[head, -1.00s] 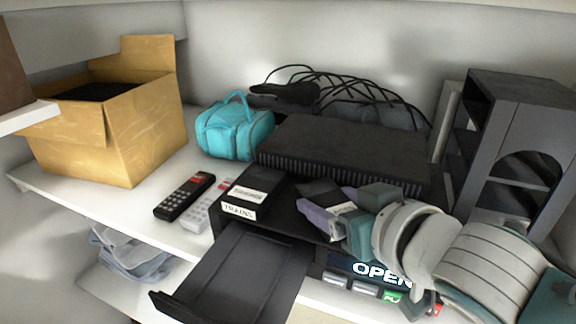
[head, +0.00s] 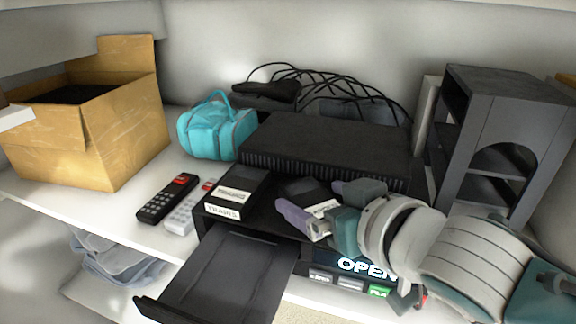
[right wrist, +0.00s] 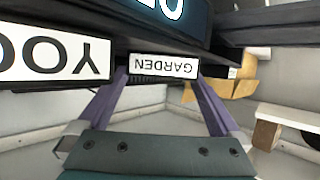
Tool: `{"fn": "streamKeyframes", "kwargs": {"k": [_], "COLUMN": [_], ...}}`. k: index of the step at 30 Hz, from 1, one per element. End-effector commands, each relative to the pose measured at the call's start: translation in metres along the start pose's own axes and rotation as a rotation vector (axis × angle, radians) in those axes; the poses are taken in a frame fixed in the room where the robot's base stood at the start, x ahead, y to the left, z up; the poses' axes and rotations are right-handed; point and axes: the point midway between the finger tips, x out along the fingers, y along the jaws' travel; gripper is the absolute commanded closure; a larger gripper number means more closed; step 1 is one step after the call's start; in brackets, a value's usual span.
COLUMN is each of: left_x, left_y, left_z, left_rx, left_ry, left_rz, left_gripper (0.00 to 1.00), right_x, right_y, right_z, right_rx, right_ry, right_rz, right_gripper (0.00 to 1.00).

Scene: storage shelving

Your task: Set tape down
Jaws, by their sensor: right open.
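A black tape (head: 303,189) with a white label lies on the black player unit, just beyond my right gripper (head: 310,196). In the right wrist view the label of a tape (right wrist: 163,65) reads GARDEN, upside down, between the two purple fingers of the right gripper (right wrist: 162,82). These fingers are open, one to each side of the label; I cannot tell whether they touch the tape. My left gripper is not in view.
A black tray (head: 222,278) sticks out in front. Two remotes (head: 167,198) lie left of the unit, with a teal bag (head: 217,133) and a cardboard box (head: 95,140) behind. A wide black device (head: 330,143) stands behind the tapes. A dark rack (head: 505,135) stands at right.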

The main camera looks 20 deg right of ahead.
Motion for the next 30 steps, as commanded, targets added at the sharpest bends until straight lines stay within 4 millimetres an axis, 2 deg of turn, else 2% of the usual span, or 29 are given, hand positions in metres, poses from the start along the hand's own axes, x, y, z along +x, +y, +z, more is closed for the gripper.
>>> {"fn": "streamKeyframes", "kwargs": {"k": [15,21,30], "left_x": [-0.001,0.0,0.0], "left_y": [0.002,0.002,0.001], "left_z": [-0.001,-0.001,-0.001], "left_rx": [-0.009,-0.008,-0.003], "left_ry": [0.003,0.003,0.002], "left_rz": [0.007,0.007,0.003], "left_gripper": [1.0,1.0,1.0], "right_x": [-0.095,-0.112,-0.114], "right_y": [0.0,0.0,0.0], "right_z": [0.002,0.001,0.001], "right_rx": [0.0,0.0,-0.001], "right_ry": [-0.004,-0.002,-0.002], "right_rz": [0.0,0.0,0.001], "right_gripper": [0.0,0.0,0.0]}}
